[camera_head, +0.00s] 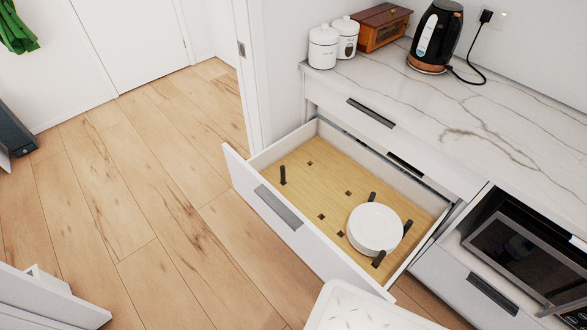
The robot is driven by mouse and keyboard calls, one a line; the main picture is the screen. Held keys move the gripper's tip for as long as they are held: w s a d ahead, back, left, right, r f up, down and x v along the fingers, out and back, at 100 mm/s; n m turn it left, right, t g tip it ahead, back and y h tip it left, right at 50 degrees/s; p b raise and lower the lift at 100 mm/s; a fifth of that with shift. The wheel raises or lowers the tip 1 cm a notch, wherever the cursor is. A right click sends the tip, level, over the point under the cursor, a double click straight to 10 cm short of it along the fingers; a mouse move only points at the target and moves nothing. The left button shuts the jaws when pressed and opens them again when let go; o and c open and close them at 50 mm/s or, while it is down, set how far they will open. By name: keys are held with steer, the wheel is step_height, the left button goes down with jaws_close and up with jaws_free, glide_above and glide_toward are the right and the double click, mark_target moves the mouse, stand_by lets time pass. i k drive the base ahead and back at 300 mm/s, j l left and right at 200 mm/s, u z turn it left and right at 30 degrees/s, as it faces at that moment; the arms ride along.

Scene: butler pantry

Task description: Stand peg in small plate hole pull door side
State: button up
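The open drawer (236,170) has a wooden pegboard base (325,180) with several small dark square holes. A dark peg (282,175) stands upright in the board near the drawer's left end, apart from the plates. A stack of white plates (375,228) lies at the right part of the board. Three dark pegs stand around the stack: one behind it (372,197), one at its right (407,228) and one in front (379,260). Empty holes show at the back left (309,163), in the middle (348,193) and left of the plates (321,216). My gripper is not in view.
A marble counter (430,110) above the drawer holds two white canisters (323,47), a wooden box (383,27) and a black kettle (436,36). A microwave (525,255) is at the right. A white object (360,308) is at the bottom edge.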

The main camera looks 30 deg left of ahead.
mark_target(329, 174)
steer(key=i+j, duration=0.15)
steer(key=j, duration=0.7)
steer(key=i+j+z, duration=0.1)
steer(key=j, duration=0.8)
steer(key=i+j, duration=0.1)
steer(key=j, duration=0.8)
steer(key=i+j, duration=0.1)
steer(key=j, duration=0.75)
steer(key=k+l+z, duration=0.1)
steer(key=z, duration=0.2)
steer(key=k+l+z, duration=0.25)
steer(key=i+j, duration=0.1)
